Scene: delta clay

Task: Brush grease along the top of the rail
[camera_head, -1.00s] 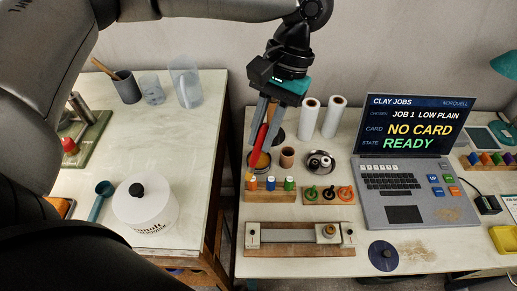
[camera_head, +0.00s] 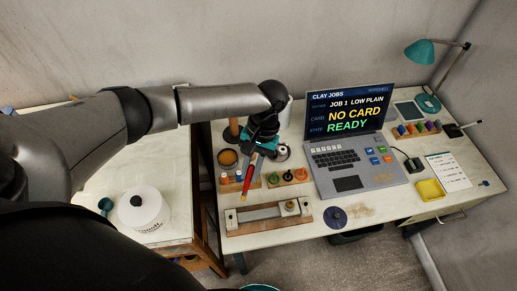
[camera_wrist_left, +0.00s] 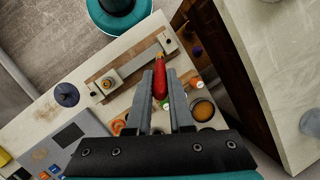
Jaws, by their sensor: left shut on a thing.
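The rail (camera_head: 264,213) is a pale metal bar on a wooden base with a block at each end, near the front edge of the right-hand table. It also shows in the wrist view (camera_wrist_left: 138,64). My left gripper (camera_head: 249,170) is shut on a red-handled brush (camera_wrist_left: 160,78), its bristles pointing down and toward the rail. The bristle end is close to the rail's left end in the head view; I cannot tell whether it touches. The round pot of amber grease (camera_head: 227,158) stands behind, left of the gripper. My right gripper is out of view.
A rack of coloured-topped bottles (camera_head: 227,183) and a tray of coloured rings (camera_head: 288,178) sit just behind the rail. A laptop (camera_head: 347,160) stands to the right, with a dark blue disc (camera_head: 334,216) before it. A white lidded tub (camera_head: 144,211) is on the left table.

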